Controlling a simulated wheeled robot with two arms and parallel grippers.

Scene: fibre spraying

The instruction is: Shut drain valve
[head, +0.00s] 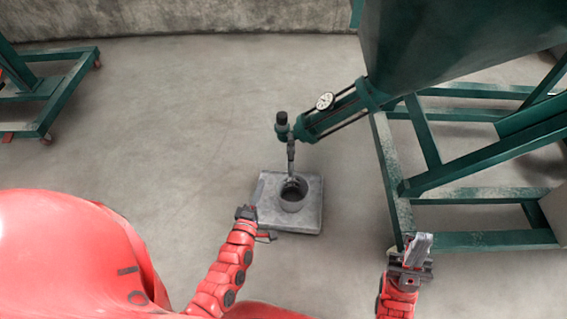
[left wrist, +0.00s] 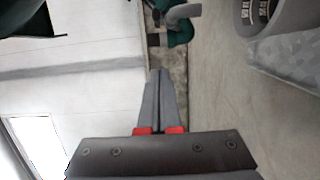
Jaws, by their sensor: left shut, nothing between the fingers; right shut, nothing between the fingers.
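The drain valve (head: 283,128) appears to be the dark-topped fitting at the lower end of the green sloping cylinder. A thin outlet pipe (head: 291,150) drops from it into a grey bucket (head: 292,201). I cannot tell the valve's position. My left gripper (head: 260,188) is shut and empty, left of the bucket and below the valve, apart from the valve. In the left wrist view its fingers (left wrist: 160,73) are together, with a green part and grey curved piece (left wrist: 180,24) beyond them. My right gripper (head: 421,242) is shut and empty by the green frame.
The bucket stands on a grey slab (head: 311,218). A dial gauge (head: 325,101) sits on the cylinder below a large green tank (head: 440,45). The tank's green frame (head: 480,240) fills the right side. Another green frame (head: 62,95) stands far left. The floor between is clear.

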